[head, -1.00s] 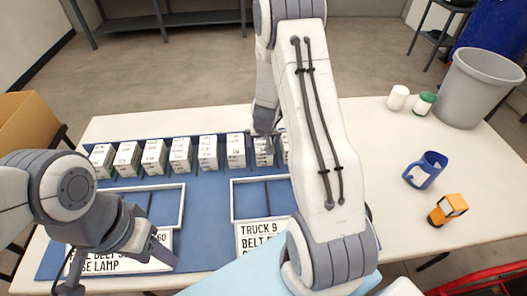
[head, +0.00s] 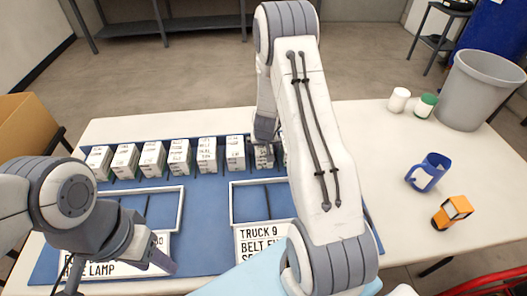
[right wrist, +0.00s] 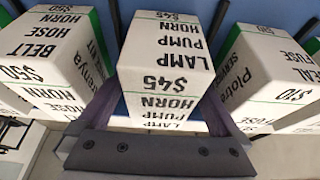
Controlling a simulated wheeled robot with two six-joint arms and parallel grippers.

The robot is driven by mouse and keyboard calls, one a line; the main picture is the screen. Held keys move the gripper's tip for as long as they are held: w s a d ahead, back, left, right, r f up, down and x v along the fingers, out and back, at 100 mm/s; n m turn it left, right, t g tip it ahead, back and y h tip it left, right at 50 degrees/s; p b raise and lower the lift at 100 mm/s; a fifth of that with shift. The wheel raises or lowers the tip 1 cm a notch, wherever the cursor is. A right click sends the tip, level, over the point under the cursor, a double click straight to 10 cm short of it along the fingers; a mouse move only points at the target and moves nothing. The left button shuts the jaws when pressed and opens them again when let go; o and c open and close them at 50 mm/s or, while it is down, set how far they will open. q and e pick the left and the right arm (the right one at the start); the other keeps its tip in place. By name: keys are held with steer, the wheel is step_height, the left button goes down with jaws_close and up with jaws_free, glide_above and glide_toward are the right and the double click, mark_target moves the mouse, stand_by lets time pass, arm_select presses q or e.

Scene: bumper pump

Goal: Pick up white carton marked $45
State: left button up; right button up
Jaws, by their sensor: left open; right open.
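The white carton marked $45 (right wrist: 165,62) is in the middle of the right wrist view, with a green band and the words HORN, PUMP, LAMP. My right gripper (right wrist: 160,112) is open, with one finger at each side of this carton's near end. Whether the fingers touch it cannot be told. In the head view the right gripper (head: 264,132) is at the row of cartons, partly hidden by my right arm, over a carton (head: 264,157) whose marking is too small to read. My left gripper (head: 150,252) is open and empty above the lower left sign.
A $50 carton (right wrist: 50,58) and a $10 carton (right wrist: 262,65) stand close on either side, with dark dividers between. The blue mat (head: 205,235) holds two white-framed trays and signs.

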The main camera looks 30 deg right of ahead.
steer(key=shift+r, duration=0.1)
jaws_close()
